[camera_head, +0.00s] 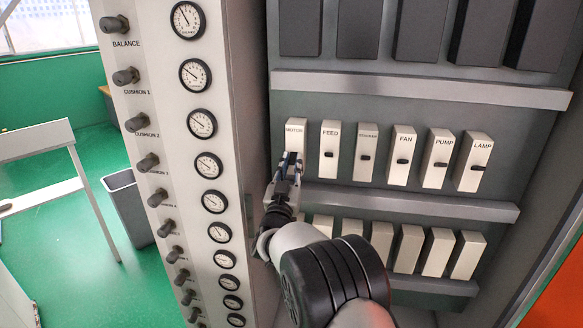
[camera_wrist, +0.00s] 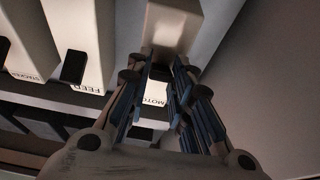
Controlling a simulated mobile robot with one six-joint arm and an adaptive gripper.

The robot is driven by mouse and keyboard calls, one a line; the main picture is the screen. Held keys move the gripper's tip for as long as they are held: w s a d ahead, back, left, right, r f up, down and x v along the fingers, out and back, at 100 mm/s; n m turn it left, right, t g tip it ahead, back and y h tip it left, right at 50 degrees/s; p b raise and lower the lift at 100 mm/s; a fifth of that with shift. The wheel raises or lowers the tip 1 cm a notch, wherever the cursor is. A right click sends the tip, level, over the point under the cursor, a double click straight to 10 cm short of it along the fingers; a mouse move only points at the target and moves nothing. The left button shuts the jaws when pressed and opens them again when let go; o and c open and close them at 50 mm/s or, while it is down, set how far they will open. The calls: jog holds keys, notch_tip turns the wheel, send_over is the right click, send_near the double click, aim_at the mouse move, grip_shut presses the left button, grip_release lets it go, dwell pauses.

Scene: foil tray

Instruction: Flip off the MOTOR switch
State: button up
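The MOTOR switch (camera_head: 295,131) is the leftmost white block in the upper row of the dark panel, with its label at the top. My gripper (camera_head: 290,160) is at the lower part of its front and hides its small black lever in the head view. In the wrist view, the picture is upside down, and the MOTOR switch (camera_wrist: 156,93) shows between the two fingers of my gripper (camera_wrist: 160,64). The fingers are apart, with a narrow gap between the tips. A dark patch lies in that gap; I cannot tell whether the fingers touch the lever.
The FEED switch (camera_head: 330,148) stands close to the right, also seen in the wrist view (camera_wrist: 80,45). Several more switches follow. Grey ledges (camera_head: 410,203) run above and below the row. A column of gauges and knobs (camera_head: 195,75) stands to the left.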

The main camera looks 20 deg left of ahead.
jog(key=o, duration=0.4)
jog(key=v, duration=1.2)
jog(key=shift+f, duration=0.1)
jog(key=shift+w, duration=0.1)
